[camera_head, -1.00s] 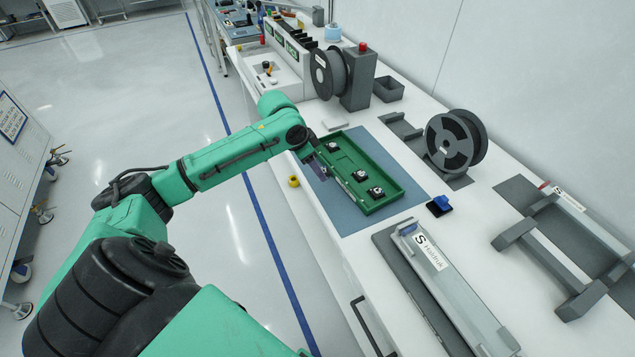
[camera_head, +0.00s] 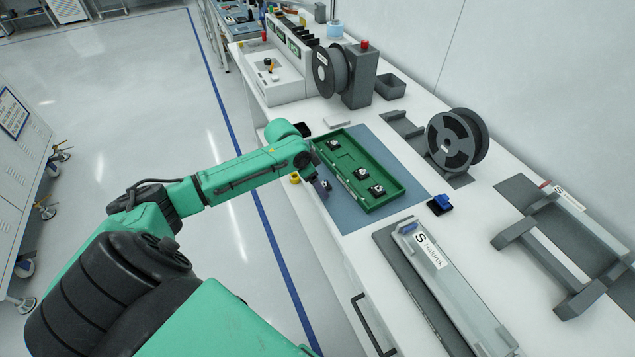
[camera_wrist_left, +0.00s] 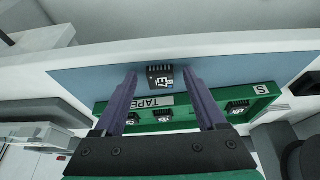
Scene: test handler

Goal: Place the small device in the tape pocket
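The small device (camera_wrist_left: 160,77) is a dark block with a pale marked top, in front of the green tray's TAPE label in the left wrist view. It lies between my left gripper's purple fingertips (camera_wrist_left: 160,74), with a gap on each side. The left gripper (camera_head: 320,187) is open, low over the blue mat at the tray's near side. In the head view the device (camera_head: 326,185) shows partly beside the fingers. The green tray (camera_head: 391,202) holds several similar devices in pockets. The TAPE label (camera_wrist_left: 150,102) is on its near wall. My right gripper is not in view.
A blue mat (camera_head: 350,216) lies under the tray. A small blue item (camera_head: 441,203) sits right of the mat. Reels (camera_head: 455,142) stand behind, and a long grey fixture (camera_head: 450,290) lies to the right.

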